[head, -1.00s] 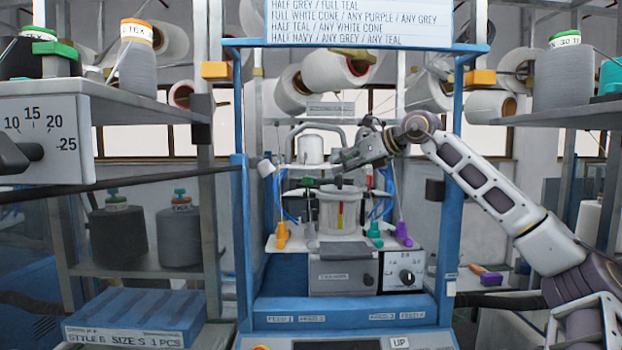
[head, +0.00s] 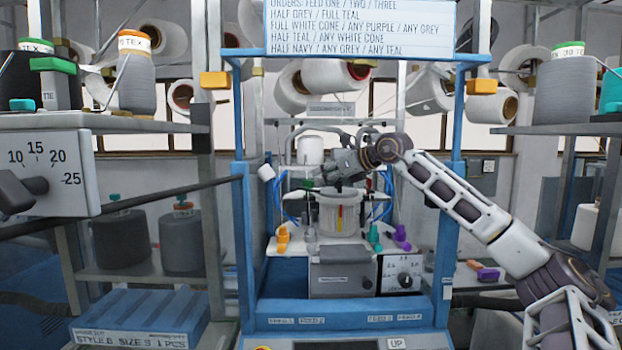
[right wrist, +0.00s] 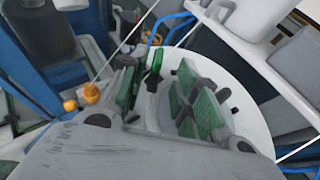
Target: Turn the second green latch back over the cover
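The knitting machine's round pale cover (head: 340,214) stands in the middle of the blue frame, with a red and a yellow mark on its front. In the right wrist view its white rim (right wrist: 262,112) curves under my right gripper (right wrist: 160,92). The gripper's two green-padded fingers are apart. A bright green upright latch (right wrist: 153,66) shows in the gap, close to the left finger; I cannot tell if they touch. My left gripper is out of view.
Orange (head: 283,238), teal (head: 374,237) and purple (head: 401,238) pieces stand around the cover. Blue posts (head: 447,180) flank the machine, with an order sign (head: 360,28) above. Shelves with yarn cones (head: 563,85) stand at both sides. Thin yarns cross near the gripper.

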